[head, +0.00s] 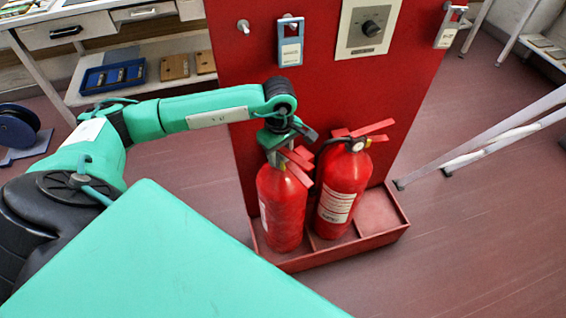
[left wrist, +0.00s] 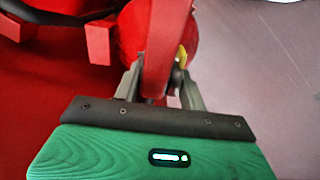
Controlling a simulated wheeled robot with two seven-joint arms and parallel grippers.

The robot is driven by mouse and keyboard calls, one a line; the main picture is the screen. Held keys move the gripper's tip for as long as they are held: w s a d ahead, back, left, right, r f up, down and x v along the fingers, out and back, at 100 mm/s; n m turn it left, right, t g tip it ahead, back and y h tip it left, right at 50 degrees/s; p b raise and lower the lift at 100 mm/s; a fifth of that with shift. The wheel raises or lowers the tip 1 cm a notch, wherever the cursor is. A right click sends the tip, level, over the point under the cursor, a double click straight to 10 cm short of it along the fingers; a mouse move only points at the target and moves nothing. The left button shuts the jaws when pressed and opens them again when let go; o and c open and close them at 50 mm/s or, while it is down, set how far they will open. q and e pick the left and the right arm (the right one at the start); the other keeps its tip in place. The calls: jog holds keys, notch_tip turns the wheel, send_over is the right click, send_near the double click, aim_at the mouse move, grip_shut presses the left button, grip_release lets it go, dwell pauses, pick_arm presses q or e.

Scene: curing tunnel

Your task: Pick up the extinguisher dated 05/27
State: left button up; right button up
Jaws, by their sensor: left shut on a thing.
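Two red extinguishers are side by side at the foot of a red panel. The left extinguisher (head: 281,212) has its head partly hidden by my left gripper (head: 283,146). The right extinguisher (head: 342,186) stands upright with a white label facing me; its date is too small to read. Only a sliver of the left one's label shows. In the left wrist view my left gripper (left wrist: 159,86) is shut on a red handle (left wrist: 164,45) of the left extinguisher. I cannot tell whether that extinguisher touches the tray floor. My right gripper is not in view.
A red divided tray (head: 382,234) holds the extinguishers, with a bare compartment at right. The red panel (head: 240,90) rises close behind, carrying tags and a grey knob plate (head: 368,28). A shelf with a blue bin (head: 112,76) is at left.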

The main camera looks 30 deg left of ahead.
pick_arm(q)
grip_shut()
jog(key=shift+r, duration=0.15)
